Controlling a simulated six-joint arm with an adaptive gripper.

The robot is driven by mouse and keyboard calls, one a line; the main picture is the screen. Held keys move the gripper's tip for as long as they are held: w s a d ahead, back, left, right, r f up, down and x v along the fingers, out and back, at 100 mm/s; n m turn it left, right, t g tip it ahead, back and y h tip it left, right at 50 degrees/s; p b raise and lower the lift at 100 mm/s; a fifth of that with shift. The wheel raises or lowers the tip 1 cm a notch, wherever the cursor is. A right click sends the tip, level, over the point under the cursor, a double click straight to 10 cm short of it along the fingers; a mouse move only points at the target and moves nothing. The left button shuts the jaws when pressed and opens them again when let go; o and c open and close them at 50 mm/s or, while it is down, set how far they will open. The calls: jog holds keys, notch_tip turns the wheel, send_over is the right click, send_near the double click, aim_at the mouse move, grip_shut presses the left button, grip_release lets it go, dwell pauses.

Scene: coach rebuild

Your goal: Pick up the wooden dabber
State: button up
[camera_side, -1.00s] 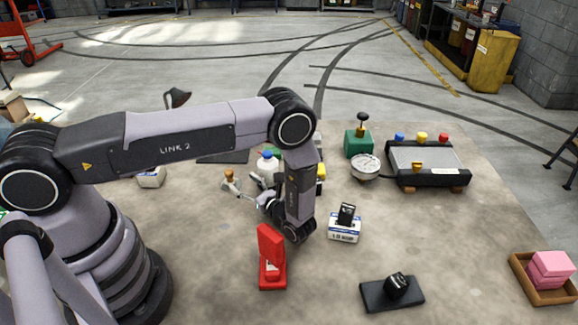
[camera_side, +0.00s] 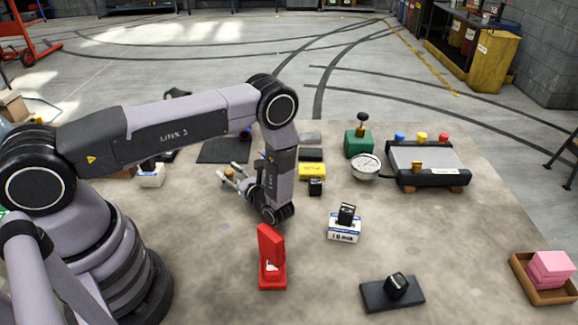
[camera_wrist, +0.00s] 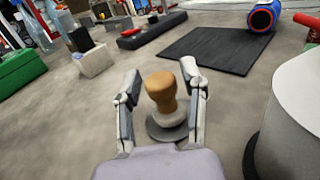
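The wooden dabber (camera_wrist: 162,92) is a tan, rounded handle standing upright on a dark round base in the wrist view. It also shows small in the side view (camera_side: 229,173), left of my wrist. My gripper (camera_wrist: 160,82) is open, with one finger on each side of the dabber's handle. A narrow gap shows beside the handle, and no firm contact is visible. In the side view my gripper (camera_side: 232,176) points left at the dabber, and its fingers partly hide the dabber's lower part.
A dark flat mat (camera_wrist: 218,48) lies beyond the dabber, with a blue-and-red roll (camera_wrist: 263,16) at its far corner. A large pale cylinder (camera_wrist: 294,115) stands close on the right. A small white box (camera_wrist: 94,60) is at left. A red stamp-like tool (camera_side: 271,258) stands in front.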

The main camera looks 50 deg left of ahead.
grip_shut()
